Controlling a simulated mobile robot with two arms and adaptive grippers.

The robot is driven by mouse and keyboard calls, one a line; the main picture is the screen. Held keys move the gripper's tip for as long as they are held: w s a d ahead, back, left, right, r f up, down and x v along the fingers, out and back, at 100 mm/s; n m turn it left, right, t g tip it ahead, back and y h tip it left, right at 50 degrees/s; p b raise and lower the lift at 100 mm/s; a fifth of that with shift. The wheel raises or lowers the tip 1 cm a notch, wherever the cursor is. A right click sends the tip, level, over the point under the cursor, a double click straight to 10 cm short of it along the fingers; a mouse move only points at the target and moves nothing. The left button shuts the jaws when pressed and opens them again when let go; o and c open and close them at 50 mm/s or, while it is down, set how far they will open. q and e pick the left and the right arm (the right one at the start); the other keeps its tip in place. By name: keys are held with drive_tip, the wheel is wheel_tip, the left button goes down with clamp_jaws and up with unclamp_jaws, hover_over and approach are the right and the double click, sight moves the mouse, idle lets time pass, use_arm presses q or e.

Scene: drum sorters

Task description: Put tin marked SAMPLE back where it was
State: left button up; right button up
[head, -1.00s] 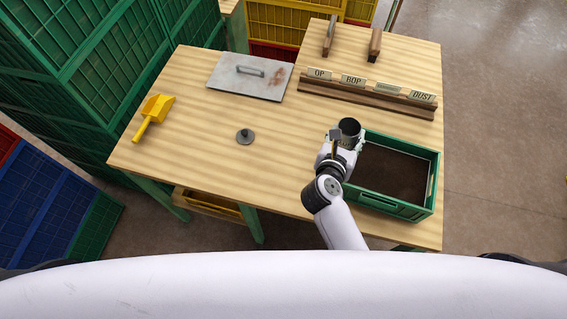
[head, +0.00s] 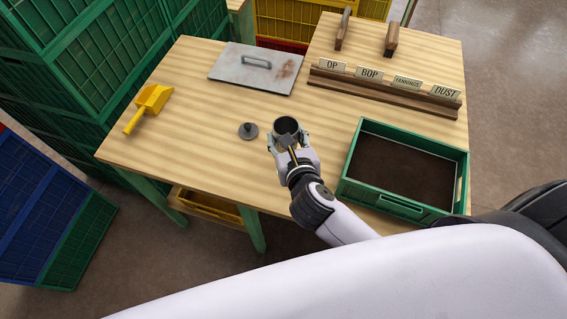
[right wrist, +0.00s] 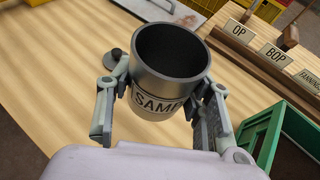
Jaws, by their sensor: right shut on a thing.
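The open grey metal tin (head: 287,127) is in my right gripper (head: 285,143). In the right wrist view the tin (right wrist: 170,75) carries a label whose visible letters read "SAMP", with the rest hidden at the finger. The fingers (right wrist: 160,105) press on it from both sides, and it stands roughly upright with its mouth up. Its inside looks dark and empty. Whether its base touches the table cannot be told. A round grey lid with a knob (head: 248,130) lies on the table just left of the tin. My left gripper is not in view.
The wooden table (head: 190,125) has a green crate of dark material (head: 385,203) at right. A rack of cards (head: 385,93), a metal plate with a handle (head: 255,75) and a yellow scoop (head: 150,105) stand farther out. Bare wood surrounds the lid.

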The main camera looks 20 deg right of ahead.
wheel_tip(320, 180, down, 9)
drive_tip(key=shift+r+b, duration=0.2)
drive_tip(key=shift+b, duration=0.25)
drive_tip(key=shift+f+b, duration=0.3)
drive_tip(key=shift+f, duration=1.7)
drive_tip(key=shift+f, duration=0.2)
drive_tip(key=o, duration=1.2)
drive_tip(key=shift+c, duration=0.2)
